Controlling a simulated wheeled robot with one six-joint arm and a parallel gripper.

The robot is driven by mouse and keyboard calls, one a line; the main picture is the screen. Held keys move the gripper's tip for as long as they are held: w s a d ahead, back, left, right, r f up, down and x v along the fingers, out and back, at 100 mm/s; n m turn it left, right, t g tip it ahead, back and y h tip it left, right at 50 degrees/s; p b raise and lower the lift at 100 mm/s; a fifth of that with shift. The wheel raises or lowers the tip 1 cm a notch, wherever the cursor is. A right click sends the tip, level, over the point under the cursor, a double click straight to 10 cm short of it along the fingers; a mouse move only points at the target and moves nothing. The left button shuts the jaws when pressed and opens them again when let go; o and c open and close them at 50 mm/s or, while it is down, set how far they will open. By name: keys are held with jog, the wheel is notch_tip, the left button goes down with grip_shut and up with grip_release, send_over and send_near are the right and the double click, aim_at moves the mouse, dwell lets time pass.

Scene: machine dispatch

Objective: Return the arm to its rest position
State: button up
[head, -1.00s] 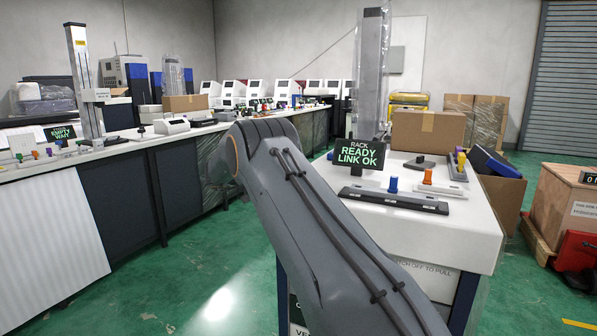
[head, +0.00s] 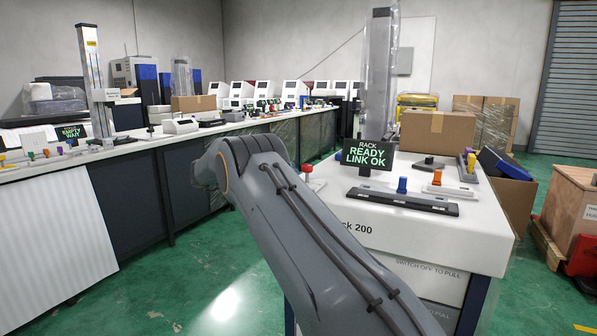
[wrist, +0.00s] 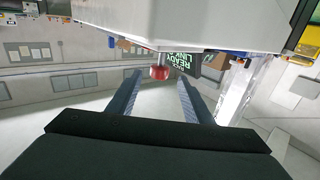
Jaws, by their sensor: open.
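My gripper (wrist: 158,92) shows in the wrist view with its two fingers spread wide apart. Nothing is between them. Past the fingertips, a red round knob (wrist: 160,72) hangs near the table's edge, apart from the fingers. In the head view my arm reaches up from the bottom right to its elbow left of the white table, and the gripper is hidden there. The wrist picture is turned, with the table (wrist: 195,20) across the top.
The white table (head: 440,232) carries a sign reading READY LINK OK (head: 367,155), a black bar with a blue knob (head: 402,186) and a cardboard box (head: 437,134). A long bench (head: 150,140) runs along the left. Green floor lies between them.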

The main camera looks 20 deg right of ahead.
jog(key=shift+w+a, duration=0.15)
jog(key=shift+a, duration=0.45)
